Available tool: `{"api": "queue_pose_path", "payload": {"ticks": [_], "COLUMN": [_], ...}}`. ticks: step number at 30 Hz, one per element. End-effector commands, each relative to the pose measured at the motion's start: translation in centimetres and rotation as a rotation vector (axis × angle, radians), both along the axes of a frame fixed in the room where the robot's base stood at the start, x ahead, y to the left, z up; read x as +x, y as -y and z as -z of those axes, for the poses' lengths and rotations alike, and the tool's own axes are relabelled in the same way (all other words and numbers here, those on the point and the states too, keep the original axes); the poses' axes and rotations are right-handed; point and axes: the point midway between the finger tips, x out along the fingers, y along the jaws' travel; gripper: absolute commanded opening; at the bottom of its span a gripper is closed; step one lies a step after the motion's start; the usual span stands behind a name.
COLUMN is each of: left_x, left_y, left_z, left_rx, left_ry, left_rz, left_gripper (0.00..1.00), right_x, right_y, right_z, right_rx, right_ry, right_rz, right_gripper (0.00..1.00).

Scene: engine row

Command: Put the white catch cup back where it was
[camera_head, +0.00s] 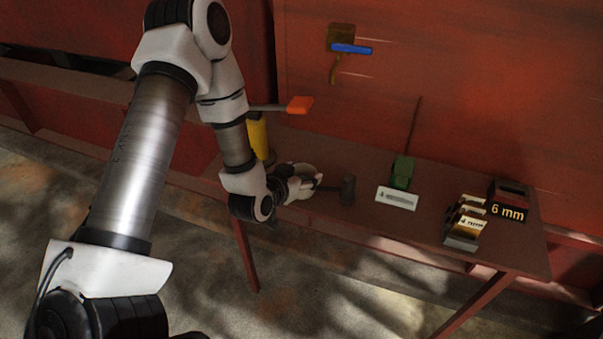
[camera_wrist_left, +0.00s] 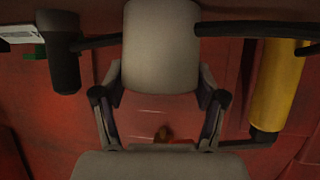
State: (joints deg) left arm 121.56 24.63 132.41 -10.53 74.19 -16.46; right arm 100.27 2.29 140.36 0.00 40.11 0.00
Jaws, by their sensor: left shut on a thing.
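The white catch cup (camera_wrist_left: 160,45) is between the two fingers of my left gripper (camera_wrist_left: 160,88) in the left wrist view, and the fingers are shut on it. In the head view the left gripper (camera_head: 297,186) is over the left part of the red-brown table (camera_head: 440,232), with the pale cup (camera_head: 305,170) partly hidden behind it. I cannot tell whether the cup touches the table. My right gripper is not in view.
A dark mallet (camera_head: 348,188) is just right of the gripper; its handle points toward it. A yellow cylinder (camera_head: 258,136) is close behind on the left. A white label (camera_head: 397,198), green object (camera_head: 402,172), card holder (camera_head: 465,225) and "6 mm" box (camera_head: 509,201) are farther right.

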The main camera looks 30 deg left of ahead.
Motion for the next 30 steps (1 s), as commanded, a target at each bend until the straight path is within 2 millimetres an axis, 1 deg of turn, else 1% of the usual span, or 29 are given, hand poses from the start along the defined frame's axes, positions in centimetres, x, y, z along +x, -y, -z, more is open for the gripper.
{"api": "queue_pose_path", "payload": {"ticks": [4,5,6,7,16,19,20,23,26,27,30], "left_x": [0.0,0.0,0.0,0.0,0.0,-0.1,-0.5,-2.0,-4.4,-5.3,-7.1], "left_y": [0.0,0.0,0.0,0.0,0.0,0.0,0.0,0.1,0.2,0.3,0.4], "left_z": [0.5,0.4,0.3,0.3,0.3,-0.3,-0.2,-0.9,-2.0,-3.4,-4.6], "left_rx": [-0.001,-0.001,-0.001,-0.001,0.000,0.000,-0.002,-0.005,-0.007,-0.004,0.000], "left_ry": [0.000,0.000,0.000,0.000,0.000,0.000,-0.001,-0.002,-0.002,-0.007,-0.008], "left_rz": [0.000,0.000,0.000,0.000,-0.001,-0.001,-0.002,-0.004,-0.006,-0.003,-0.001], "left_gripper": [0.31,0.78,0.92,0.96,0.96,0.96,0.96,0.96,0.96,0.96,0.96], "right_x": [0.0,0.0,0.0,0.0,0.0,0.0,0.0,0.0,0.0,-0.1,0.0], "right_y": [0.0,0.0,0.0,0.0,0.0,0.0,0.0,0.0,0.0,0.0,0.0], "right_z": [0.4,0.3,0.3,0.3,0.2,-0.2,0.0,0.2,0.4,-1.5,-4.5], "right_rx": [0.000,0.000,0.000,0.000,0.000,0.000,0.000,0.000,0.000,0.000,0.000], "right_ry": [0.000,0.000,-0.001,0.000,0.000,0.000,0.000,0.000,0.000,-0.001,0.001], "right_rz": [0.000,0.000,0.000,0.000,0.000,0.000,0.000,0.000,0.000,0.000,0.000], "right_gripper": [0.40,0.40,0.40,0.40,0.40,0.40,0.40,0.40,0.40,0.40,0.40]}}
